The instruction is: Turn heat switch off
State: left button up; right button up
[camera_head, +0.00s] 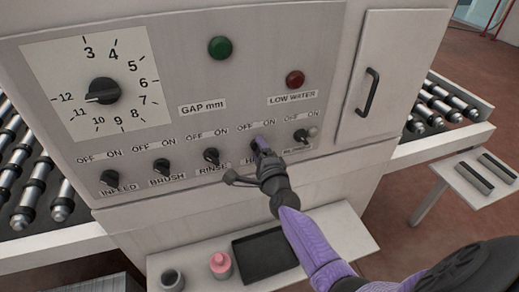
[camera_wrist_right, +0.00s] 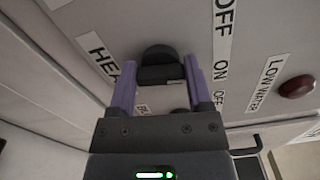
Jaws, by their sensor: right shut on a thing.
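The heat switch, a black rotary knob (camera_wrist_right: 158,58), is on the sloped grey panel between the "OFF" and "ON" marks in the right wrist view. In the head view my gripper hides most of it and most of its "HEAT" label. My right gripper (camera_head: 259,143) reaches the panel from the lower right. Its two purple fingers are on either side of the knob, and it is shut on it. The knob's exact pointing direction is hard to tell. My left gripper is not in view.
The infeed (camera_head: 109,178), brush (camera_head: 162,167) and rinse (camera_head: 211,156) knobs lie left of the heat switch. Another switch (camera_head: 301,136) is close on its right. A red lamp (camera_head: 295,79) and a cabinet handle (camera_head: 368,92) are further up right. A shelf (camera_head: 345,241) runs below the panel.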

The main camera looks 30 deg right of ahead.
jog(key=shift+f+n+p, duration=0.2)
jog(key=shift+n+p, duration=0.55)
jog(key=shift+n, duration=3.85)
jog(key=o, duration=1.3)
jog(key=p+v, duration=0.1)
jog(key=v, duration=0.9)
jog(key=shift+d+p, duration=0.1)
jog(key=shift+p, duration=0.3)
